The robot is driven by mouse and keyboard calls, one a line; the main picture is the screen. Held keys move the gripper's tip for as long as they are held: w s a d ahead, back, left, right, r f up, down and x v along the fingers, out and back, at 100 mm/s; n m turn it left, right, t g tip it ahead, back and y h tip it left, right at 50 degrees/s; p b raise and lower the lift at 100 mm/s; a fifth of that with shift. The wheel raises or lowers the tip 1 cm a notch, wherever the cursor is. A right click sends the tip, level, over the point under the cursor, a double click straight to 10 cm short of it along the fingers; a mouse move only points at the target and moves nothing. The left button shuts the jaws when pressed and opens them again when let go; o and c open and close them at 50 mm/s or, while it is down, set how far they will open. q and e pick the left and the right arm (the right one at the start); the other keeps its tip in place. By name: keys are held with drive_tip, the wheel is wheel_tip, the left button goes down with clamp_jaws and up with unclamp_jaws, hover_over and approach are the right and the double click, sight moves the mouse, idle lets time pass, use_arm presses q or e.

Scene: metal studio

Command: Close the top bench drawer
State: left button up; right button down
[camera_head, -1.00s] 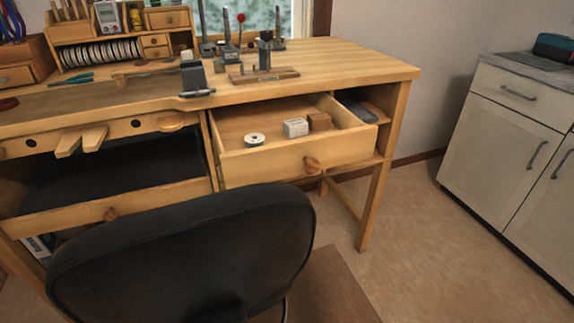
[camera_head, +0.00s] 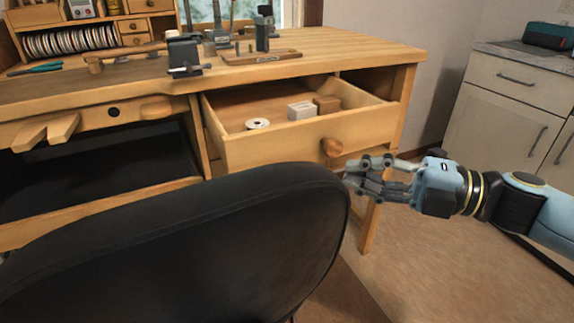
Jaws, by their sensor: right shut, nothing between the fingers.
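The top bench drawer (camera_head: 270,151) is pulled out from under the right part of the wooden workbench (camera_head: 330,50). It has a round wooden knob (camera_head: 331,147) on its front. Inside lie a white spool (camera_head: 257,123), a pale box (camera_head: 300,110) and a brown block (camera_head: 327,104). My right gripper (camera_head: 352,174) is shut and empty, just below and to the right of the knob, near the chair's top right edge. I cannot tell whether it touches the drawer or the chair. My left gripper is not in view.
A black chair (camera_head: 190,240) stands close in front of the bench and covers much of the lower left. A small vise (camera_head: 184,55) and tools stand on the benchtop. A white cabinet (camera_head: 505,100) is at the right. Floor is open between bench and cabinet.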

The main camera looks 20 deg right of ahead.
approach(270, 153)
drive_tip(key=x, duration=0.5)
drive_tip(key=shift+a, duration=0.1)
idle(0.3)
